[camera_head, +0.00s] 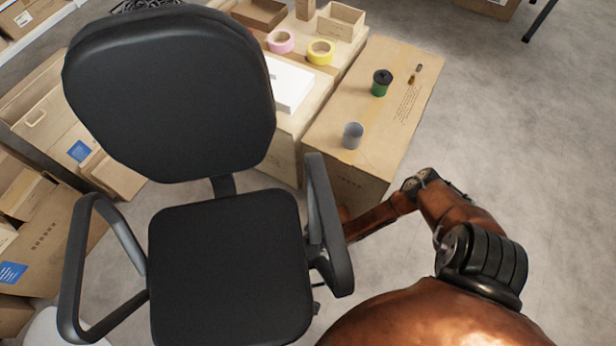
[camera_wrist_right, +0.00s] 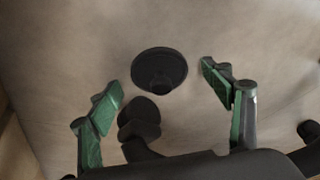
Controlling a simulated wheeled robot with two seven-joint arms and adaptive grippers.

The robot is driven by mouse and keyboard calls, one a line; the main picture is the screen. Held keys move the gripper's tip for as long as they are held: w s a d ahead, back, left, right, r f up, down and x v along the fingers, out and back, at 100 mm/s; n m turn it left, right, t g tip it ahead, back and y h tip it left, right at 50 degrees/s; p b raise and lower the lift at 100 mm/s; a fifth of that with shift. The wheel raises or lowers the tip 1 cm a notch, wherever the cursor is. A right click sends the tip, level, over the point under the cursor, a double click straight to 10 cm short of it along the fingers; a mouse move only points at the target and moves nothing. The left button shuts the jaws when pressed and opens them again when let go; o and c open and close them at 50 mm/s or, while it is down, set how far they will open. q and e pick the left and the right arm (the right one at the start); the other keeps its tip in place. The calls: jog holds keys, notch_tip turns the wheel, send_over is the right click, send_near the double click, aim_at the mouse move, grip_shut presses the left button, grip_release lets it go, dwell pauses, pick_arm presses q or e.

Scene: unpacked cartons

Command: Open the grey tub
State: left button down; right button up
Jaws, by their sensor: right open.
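The grey tub (camera_head: 353,135) is a small cylinder standing upright on a large carton (camera_head: 345,185), near its front edge. Its top looks the same grey, and I cannot tell its lid apart from its body. My right arm reaches left, low in front of that carton, and its end is hidden behind the chair's armrest in the head view. In the right wrist view my right gripper (camera_wrist_right: 162,80) is open and empty, its green-padded fingers spread over bare floor and dark round parts. The tub does not show in that view. My left gripper is not in view.
A black office chair (camera_head: 230,255) blocks the middle. On the carton are a green tub with a black lid (camera_head: 381,83) and a small brown-handled item (camera_head: 414,74). Pink tape (camera_head: 281,41) and yellow tape (camera_head: 320,52) lie behind. Floor at the right (camera_head: 520,130) is clear.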

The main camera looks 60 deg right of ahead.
jog(key=shift+c, duration=0.7)
jog(key=c, duration=0.7)
jog(key=shift+r, duration=0.1)
